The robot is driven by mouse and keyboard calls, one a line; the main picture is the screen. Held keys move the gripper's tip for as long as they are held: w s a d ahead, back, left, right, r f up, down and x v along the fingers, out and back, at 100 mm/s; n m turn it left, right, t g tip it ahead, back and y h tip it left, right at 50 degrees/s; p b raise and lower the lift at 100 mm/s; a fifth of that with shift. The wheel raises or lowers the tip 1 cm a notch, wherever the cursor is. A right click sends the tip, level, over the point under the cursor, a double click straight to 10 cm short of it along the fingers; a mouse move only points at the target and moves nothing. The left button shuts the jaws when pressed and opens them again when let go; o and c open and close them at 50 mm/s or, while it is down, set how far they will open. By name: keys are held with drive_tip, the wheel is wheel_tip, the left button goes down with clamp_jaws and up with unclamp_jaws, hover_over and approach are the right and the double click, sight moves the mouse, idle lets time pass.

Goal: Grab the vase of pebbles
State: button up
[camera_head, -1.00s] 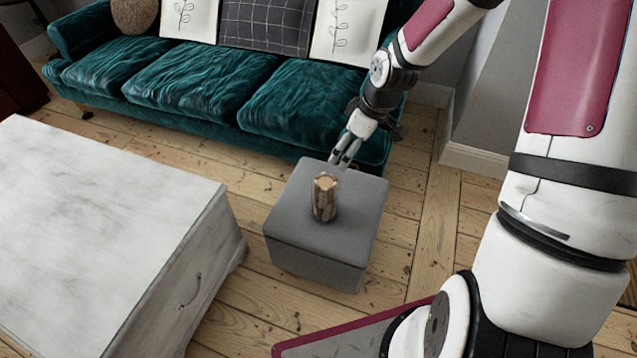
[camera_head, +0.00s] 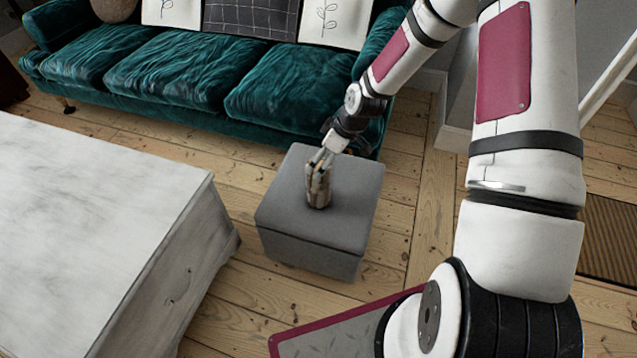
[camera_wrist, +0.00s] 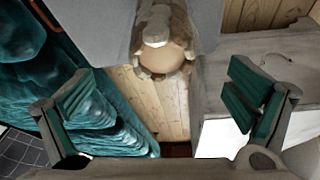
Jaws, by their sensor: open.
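The vase of pebbles (camera_head: 318,190) is a small brownish, stone-sided vessel standing upright on a grey ottoman (camera_head: 290,209). In the wrist view the vase (camera_wrist: 160,50) is at the top centre, with a pale tan round top. My gripper (camera_head: 321,160) is at the top of the vase in the head view, overlapping it. In the wrist view my gripper (camera_wrist: 160,108) has its two green-padded fingers wide apart, with the vase beyond and between their lines. I cannot tell whether the fingers touch the vase. The vase's lower part is partly hidden in the wrist view.
A green velvet sofa (camera_head: 190,75) stands behind the ottoman, close to my forearm. A whitish wooden table (camera_head: 90,220) with a drawer is at the left. Bare floorboards (camera_head: 400,215) lie right of the ottoman.

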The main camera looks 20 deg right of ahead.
sight(319, 182)
drive_tip(key=b+x, duration=0.2)
drive_tip(key=x, duration=0.3)
drive_tip(key=shift+s+f, duration=0.15)
drive_tip(key=c, duration=1.9)
drive_tip(key=shift+c, duration=0.7)
